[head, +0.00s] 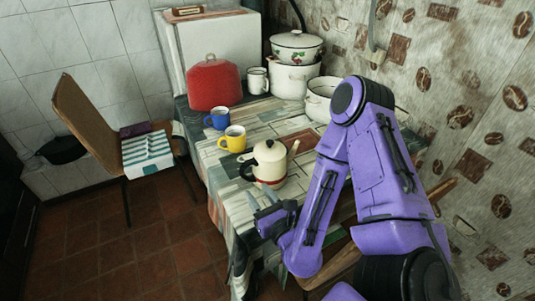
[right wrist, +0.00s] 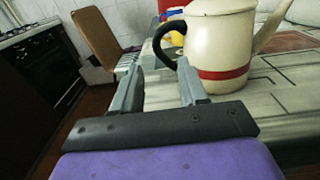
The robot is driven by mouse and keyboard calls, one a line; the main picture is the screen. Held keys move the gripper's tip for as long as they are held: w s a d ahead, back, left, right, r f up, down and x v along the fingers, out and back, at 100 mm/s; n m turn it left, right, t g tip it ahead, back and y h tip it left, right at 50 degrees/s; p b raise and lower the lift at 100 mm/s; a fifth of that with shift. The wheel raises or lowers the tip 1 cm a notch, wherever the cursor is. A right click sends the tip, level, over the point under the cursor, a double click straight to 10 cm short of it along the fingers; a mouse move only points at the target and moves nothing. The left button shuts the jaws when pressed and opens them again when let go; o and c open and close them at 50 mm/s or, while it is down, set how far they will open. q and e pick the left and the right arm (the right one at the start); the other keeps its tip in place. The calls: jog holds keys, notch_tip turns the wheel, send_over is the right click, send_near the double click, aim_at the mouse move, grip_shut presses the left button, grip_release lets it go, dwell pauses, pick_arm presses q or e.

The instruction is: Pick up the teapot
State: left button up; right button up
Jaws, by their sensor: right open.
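The teapot (head: 270,161) is cream with a red band and a black handle, and stands upright near the front edge of the table. In the right wrist view the teapot (right wrist: 222,45) is just ahead and to the right, with its black handle (right wrist: 165,42) beyond the fingertips. My right gripper (head: 268,211) is open and empty in front of the teapot, near the table's front edge. In the right wrist view its two fingers (right wrist: 158,75) are apart, and the handle appears between them or close to the right finger; contact cannot be told. My left gripper is not in view.
A yellow mug (head: 234,140) and a blue mug (head: 217,119) stand behind the teapot. A red covered pot (head: 213,84), a white mug (head: 256,81) and white pots (head: 291,80) stand farther back. A chair (head: 90,125) is at the left.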

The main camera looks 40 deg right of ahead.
aim_at(243, 175)
jog(key=shift+w+d+f+b, duration=0.1)
jog(key=shift+w+f+b, duration=0.2)
jog(key=shift+w, duration=0.1)
jog(key=shift+w+d+b, duration=0.15)
jog(key=shift+w+b, duration=0.2)
jog(key=shift+w, duration=0.3)
jog(key=p+x, duration=0.1)
jog(key=x, duration=0.2)
jog(key=p+x, duration=0.1)
jog(key=x, duration=0.3)
jog(key=shift+w+r+p, duration=0.1)
jog(key=shift+w+p, duration=0.25)
jog(key=shift+p, duration=0.05)
jog(key=shift+w, duration=0.4)
grip_shut()
jog(key=shift+s, duration=0.1)
